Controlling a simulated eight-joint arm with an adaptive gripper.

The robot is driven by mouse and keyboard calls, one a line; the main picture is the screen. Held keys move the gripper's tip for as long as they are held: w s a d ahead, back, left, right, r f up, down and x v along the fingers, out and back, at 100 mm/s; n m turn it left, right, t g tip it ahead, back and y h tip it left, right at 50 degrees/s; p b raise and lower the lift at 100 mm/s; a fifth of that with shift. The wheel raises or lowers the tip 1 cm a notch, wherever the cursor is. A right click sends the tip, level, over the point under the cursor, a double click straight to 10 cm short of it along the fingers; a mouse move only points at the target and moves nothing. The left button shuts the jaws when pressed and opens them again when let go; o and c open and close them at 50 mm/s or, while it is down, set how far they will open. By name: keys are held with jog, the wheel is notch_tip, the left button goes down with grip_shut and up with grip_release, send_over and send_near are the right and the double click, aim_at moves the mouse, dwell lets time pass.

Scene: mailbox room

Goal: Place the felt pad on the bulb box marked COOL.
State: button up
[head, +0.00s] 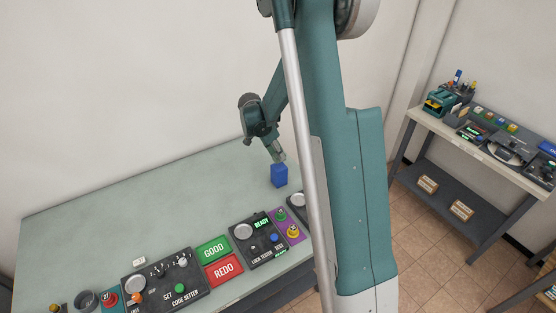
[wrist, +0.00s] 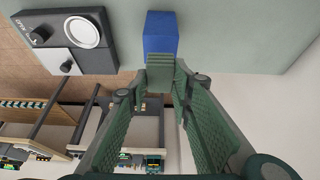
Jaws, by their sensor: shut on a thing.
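A plain blue box (head: 279,175) stands on the grey-green table in the head view, with no marking that I can read. My gripper (head: 279,156) is right above it, pointing down. In the wrist view my gripper (wrist: 162,78) is shut on a small grey-green piece, which I take for the felt pad (wrist: 160,72). The blue box (wrist: 160,35) shows just beyond the fingertips. The pad overlaps the box's near edge in that view, and I cannot tell whether they touch.
The table (head: 150,205) is bare left of the box. Along its front edge are a code setter panel (head: 165,285), a green GOOD plate (head: 213,249), a red REDO plate (head: 223,269) and a tester panel (head: 258,238). A side bench (head: 425,118) stands at the right.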

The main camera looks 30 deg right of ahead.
aim_at(276, 156)
jog(key=shift+f, duration=1.85)
jog(key=shift+f, duration=0.2)
jog(key=o, duration=0.7)
jog(key=shift+o, duration=0.2)
jog(key=shift+r, duration=0.15)
jog(key=v, duration=1.2)
